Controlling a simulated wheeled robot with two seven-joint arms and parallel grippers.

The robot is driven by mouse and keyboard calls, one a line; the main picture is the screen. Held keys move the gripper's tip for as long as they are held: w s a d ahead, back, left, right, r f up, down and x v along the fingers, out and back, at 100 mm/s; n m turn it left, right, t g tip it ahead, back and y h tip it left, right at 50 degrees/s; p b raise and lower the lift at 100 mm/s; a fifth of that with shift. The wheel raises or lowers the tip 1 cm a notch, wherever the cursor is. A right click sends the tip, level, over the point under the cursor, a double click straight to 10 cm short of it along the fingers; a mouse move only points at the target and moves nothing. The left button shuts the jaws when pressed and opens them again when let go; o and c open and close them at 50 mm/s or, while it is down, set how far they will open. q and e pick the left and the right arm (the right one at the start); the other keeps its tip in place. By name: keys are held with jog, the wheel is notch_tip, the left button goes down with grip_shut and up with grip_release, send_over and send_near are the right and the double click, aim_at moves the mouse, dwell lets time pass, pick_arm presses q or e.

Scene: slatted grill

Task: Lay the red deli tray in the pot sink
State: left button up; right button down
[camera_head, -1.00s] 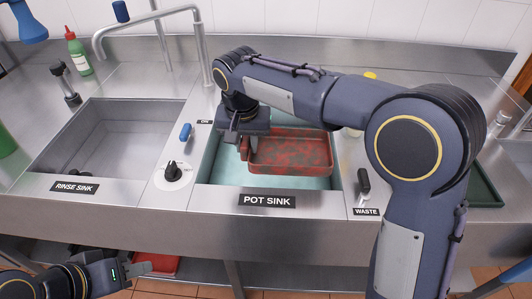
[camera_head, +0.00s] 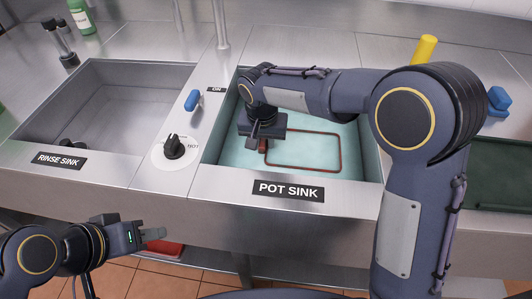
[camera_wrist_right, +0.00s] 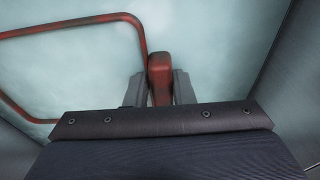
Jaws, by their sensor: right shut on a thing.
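The red deli tray (camera_head: 339,153) is in the pot sink (camera_head: 373,160), low in pale, cloudy water. Only its dark red rim shows as a rounded outline; its floor is hidden. My right gripper (camera_head: 263,145) is down inside the sink at the tray's left end. In the right wrist view, my right gripper (camera_wrist_right: 160,92) is shut on a red part of the tray (camera_wrist_right: 140,32) between its two fingers. Whether the tray touches the sink floor cannot be seen. My left gripper (camera_head: 153,234) is empty, in front of the counter and below its edge; its finger gap is unclear.
The empty rinse sink (camera_head: 105,115) lies to the left. A dial (camera_head: 174,147) and a blue lever (camera_head: 192,100) stand between the sinks. A dark green tray (camera_head: 500,175) is at the right, and a yellow object (camera_head: 424,50) stands behind my right arm.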

jog(key=shift+f, duration=1.95)
jog(key=shift+f+b, duration=0.1)
jog(key=shift+b, duration=0.2)
jog(key=shift+f, duration=0.15)
jog(key=c, duration=1.3)
grip_release()
jog(key=shift+o, duration=0.2)
jog(key=shift+r, duration=0.3)
jog(key=r, duration=0.4)
jog(key=s+r+p, duration=0.1)
jog(key=r, duration=0.3)
jog(key=r+p, duration=0.1)
jog(key=r, duration=0.2)
jog(key=shift+s+a+r, duration=0.2)
jog(key=shift+s+r, duration=0.2)
